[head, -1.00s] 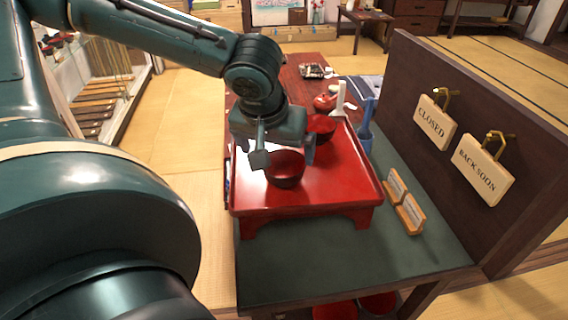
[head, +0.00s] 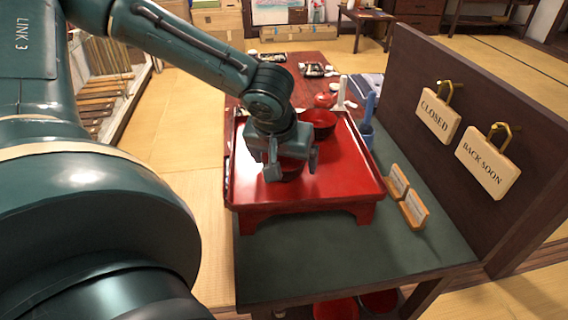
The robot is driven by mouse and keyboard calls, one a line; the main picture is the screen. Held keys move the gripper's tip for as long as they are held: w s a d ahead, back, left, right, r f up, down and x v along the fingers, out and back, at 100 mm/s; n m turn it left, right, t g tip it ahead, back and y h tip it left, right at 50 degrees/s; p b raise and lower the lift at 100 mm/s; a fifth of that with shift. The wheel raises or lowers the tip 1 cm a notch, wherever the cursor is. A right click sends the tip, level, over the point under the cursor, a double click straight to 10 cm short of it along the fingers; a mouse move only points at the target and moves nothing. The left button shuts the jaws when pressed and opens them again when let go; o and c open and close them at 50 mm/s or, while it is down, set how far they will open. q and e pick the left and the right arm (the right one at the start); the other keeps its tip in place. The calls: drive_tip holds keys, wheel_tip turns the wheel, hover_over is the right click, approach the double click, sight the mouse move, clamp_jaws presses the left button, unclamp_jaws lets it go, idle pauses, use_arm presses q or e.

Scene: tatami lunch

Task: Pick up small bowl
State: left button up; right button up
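A small dark red bowl (head: 291,173) sits on the raised red tray (head: 340,190), mostly hidden under my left gripper. My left gripper (head: 292,167) points down over it, with one finger at the bowl's left and the other at its right. The fingers are spread, and the right one looks apart from the bowl; contact on the left cannot be told. A second, wider red bowl (head: 321,120) stands behind, at the back of the tray. My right gripper is not in view.
A red lidded bowl (head: 324,100) stands farther back. The green counter front (head: 340,265) is clear.

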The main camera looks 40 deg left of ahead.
use_arm(q)
drive_tip(key=c, duration=0.8)
